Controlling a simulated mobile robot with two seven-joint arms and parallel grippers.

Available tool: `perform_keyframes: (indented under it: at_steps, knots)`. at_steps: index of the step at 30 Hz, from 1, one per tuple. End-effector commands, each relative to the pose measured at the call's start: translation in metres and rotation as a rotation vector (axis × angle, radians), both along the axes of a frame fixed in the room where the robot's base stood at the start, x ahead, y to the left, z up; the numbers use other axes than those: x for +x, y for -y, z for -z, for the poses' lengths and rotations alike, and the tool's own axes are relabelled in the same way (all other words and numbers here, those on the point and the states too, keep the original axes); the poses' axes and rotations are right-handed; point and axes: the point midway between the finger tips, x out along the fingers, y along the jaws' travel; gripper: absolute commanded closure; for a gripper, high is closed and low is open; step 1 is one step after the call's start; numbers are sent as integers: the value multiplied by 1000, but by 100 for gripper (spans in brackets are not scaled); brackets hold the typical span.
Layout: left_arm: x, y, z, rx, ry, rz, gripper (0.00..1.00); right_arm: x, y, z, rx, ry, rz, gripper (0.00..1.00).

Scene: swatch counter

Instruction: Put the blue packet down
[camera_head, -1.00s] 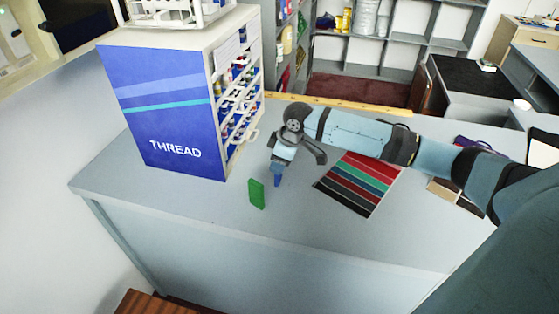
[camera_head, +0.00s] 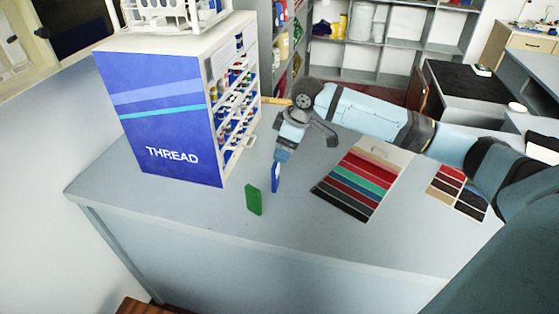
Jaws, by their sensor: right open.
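The blue packet (camera_head: 276,178) stands upright on the grey counter (camera_head: 190,215), as far as I can see. My right gripper (camera_head: 281,157) points down right over it, with its jaws open around or just above the packet's top edge. I cannot tell whether a finger still touches the packet. A green packet (camera_head: 253,200) stands upright a little to the left and nearer the front edge, apart from the blue one. My left gripper is not in view.
A blue and white THREAD cabinet (camera_head: 165,120) stands on the counter to the left. A striped swatch card (camera_head: 355,185) lies to the right, with a second swatch card (camera_head: 458,192) beyond it. Bare counter lies in front of the packets.

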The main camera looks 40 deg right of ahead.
Motion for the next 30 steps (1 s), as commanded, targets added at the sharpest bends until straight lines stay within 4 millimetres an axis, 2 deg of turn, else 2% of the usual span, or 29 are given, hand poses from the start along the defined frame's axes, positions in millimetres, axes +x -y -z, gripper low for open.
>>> perform_keyframes:
  at_steps: [4, 10, 26, 30]
  knots:
    - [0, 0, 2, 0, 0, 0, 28, -5, 5, -23, 0, 1, 0, 29]
    - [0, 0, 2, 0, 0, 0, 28, -9, 7, -36, -1, -1, 0, 29]
    - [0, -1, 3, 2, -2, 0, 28, -9, 7, -36, -1, -1, 0, 29]
    - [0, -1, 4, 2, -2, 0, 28, -16, -9, -20, 2, -3, -19, 29]
